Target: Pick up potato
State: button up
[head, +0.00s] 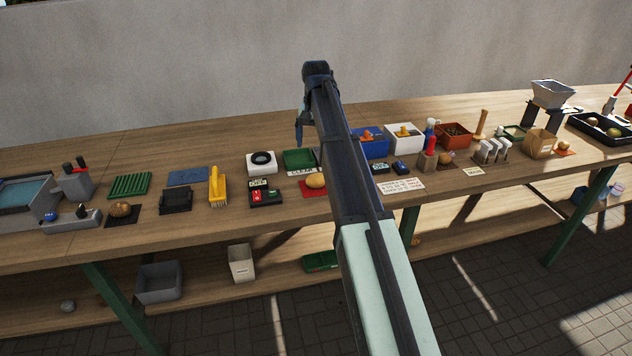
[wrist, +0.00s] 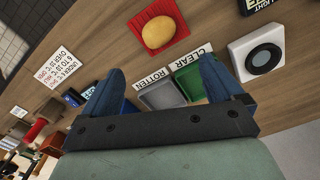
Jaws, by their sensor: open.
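A yellow-tan potato (wrist: 158,32) lies on a small red mat or tray (wrist: 183,25) at the top of the wrist view. In the head view the potato (head: 316,181) lies just left of my arm, near the table's front half. A darker brown potato (head: 120,209) rests on a dark mat at the left. My gripper (head: 299,135) is held above the back part of the table. In the wrist view my gripper (wrist: 162,68) has its two blue fingers spread wide with nothing between them. The potato is apart from the fingertips.
A green tray (wrist: 188,78) and a grey tray (wrist: 162,96) stand by CLEAR and ROTTEN signs. A white box with a black ring (head: 262,162) and a yellow brush (head: 217,187) are left of my arm. Blue (head: 372,148) and white boxes stand right. My arm hides part of the table.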

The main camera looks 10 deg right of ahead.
aim_at(316, 175)
jog(key=f, duration=0.8)
jog(key=shift+s+d+f, duration=0.1)
jog(key=shift+d+f, duration=0.15)
jog(key=shift+f, duration=0.05)
jog(key=shift+s+a+f, duration=0.15)
jog(key=shift+a+f, duration=0.05)
jog(key=shift+f, duration=1.15)
jog(key=shift+s+a+f, duration=0.1)
jog(key=shift+a+f, duration=0.1)
jog(key=shift+f, duration=1.1)
jog(key=shift+c, duration=0.2)
jog(key=c, duration=1.1)
jog(key=shift+r, duration=0.1)
